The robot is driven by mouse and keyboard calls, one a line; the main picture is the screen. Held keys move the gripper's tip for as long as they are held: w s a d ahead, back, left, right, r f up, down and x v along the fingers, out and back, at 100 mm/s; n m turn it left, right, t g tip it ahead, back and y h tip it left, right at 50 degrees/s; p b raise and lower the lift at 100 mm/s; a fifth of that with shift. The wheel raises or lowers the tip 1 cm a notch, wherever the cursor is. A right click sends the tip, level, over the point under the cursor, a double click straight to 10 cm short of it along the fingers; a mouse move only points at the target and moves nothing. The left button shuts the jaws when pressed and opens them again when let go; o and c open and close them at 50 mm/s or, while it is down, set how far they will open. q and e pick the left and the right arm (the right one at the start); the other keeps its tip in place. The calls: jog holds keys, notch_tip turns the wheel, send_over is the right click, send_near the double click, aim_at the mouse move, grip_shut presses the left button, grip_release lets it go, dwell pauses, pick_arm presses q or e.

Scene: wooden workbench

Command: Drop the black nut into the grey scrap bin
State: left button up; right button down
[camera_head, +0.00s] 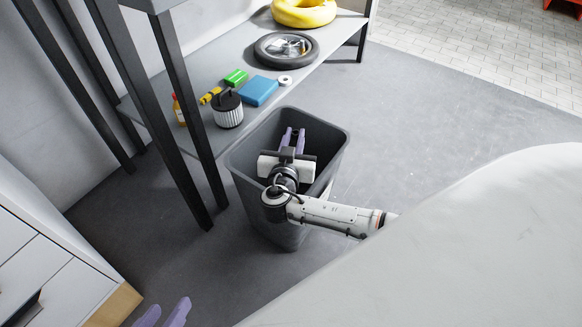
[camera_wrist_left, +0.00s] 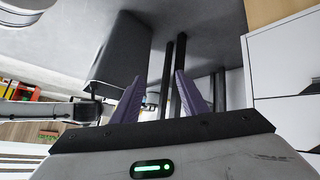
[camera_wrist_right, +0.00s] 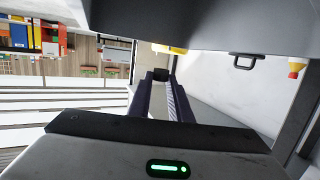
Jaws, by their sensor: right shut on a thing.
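The grey scrap bin (camera_head: 334,152) stands open-topped on the floor beside the shelf, and it also shows in the left wrist view (camera_wrist_left: 119,50). My right gripper (camera_head: 293,132) lies across the bin's opening in the head view, its purple fingers towards the far rim. In the right wrist view the black nut (camera_wrist_right: 160,74) is a small dark piece between the tips of my right gripper (camera_wrist_right: 159,82), which is shut on it. My left gripper (camera_head: 163,312) is at the bottom of the head view, its fingers apart and empty in the left wrist view (camera_wrist_left: 157,88).
A grey shelf unit (camera_head: 205,140) stands behind the bin. It carries a black-and-white canister (camera_head: 228,110), a blue box (camera_head: 259,91), a green box (camera_head: 236,77) and a wheel (camera_head: 268,51). White drawers (camera_head: 40,262) stand at the left. Floor right of the bin is clear.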

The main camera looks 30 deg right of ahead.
jog(key=c, duration=1.5)
grip_release()
jog(key=shift+c, duration=0.2)
jog(key=shift+s+a+r, duration=0.1)
jog(key=shift+s+a, duration=0.25)
pick_arm(q)
jog(key=shift+s+a+f+y+p, duration=0.2)
jog(key=shift+a+f+p, duration=0.15)
jog(key=shift+p, duration=0.25)
jog(key=shift+s+a+f+y+p, duration=0.1)
jog(key=shift+a+f+y+p, duration=0.1)
jog(key=shift+a+p, duration=0.3)
pick_arm(e)
jog(key=v, duration=0.9)
jog(key=shift+s, duration=0.15)
pick_arm(q)
jog(key=shift+d+r, duration=0.1)
jog(key=shift+d, duration=0.05)
pick_arm(e)
jog(key=shift+a+r, duration=0.1)
